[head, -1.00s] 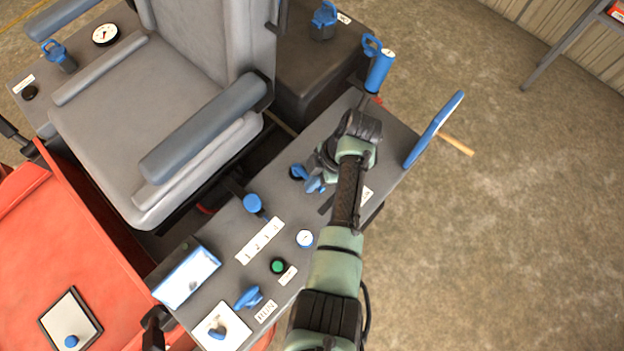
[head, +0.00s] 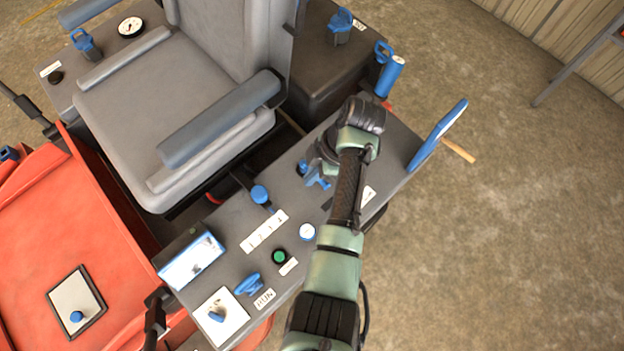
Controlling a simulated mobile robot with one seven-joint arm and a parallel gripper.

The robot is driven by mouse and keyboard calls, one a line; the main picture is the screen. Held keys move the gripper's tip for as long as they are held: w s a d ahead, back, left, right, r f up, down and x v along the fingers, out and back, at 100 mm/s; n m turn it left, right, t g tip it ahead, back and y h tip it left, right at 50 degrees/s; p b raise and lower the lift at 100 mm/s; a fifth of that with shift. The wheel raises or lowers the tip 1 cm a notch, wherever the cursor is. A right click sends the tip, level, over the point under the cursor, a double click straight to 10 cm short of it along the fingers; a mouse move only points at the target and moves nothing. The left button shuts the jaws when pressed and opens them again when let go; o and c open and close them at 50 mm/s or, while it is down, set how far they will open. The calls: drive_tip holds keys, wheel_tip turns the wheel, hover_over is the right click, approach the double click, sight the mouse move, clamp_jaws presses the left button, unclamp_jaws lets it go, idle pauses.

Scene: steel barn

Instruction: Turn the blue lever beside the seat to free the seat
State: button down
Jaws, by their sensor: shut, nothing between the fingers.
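The grey seat (head: 165,85) stands at the upper left, with a padded armrest (head: 220,118) on its near side. A grey side console (head: 230,215) runs beside it. A blue lever (head: 318,178) sits on the console to the right of the armrest, partly covered by my gripper. My gripper (head: 324,164) is shut and points down at the console right by this lever. My wrist hides most of the fingers, so I cannot tell whether they touch the lever.
A blue-knobbed lever (head: 260,193), a green button (head: 279,258), a blue handle (head: 247,284) and a screen (head: 192,262) are on the near console. A tall blue handle (head: 438,135) and a blue-topped post (head: 391,76) rise at its far end. Open floor lies to the right.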

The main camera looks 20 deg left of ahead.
drive_tip(key=shift+w+d+r, duration=0.1)
drive_tip(key=shift+w+r, duration=0.2)
drive_tip(key=shift+r, duration=0.4)
drive_tip(key=shift+w+d+r, duration=0.1)
drive_tip(key=shift+w+r, duration=0.15)
drive_tip(key=shift+r, duration=0.5)
drive_tip(key=shift+w+d+r, duration=0.1)
drive_tip(key=shift+w+r, duration=0.2)
drive_tip(key=shift+r, duration=0.4)
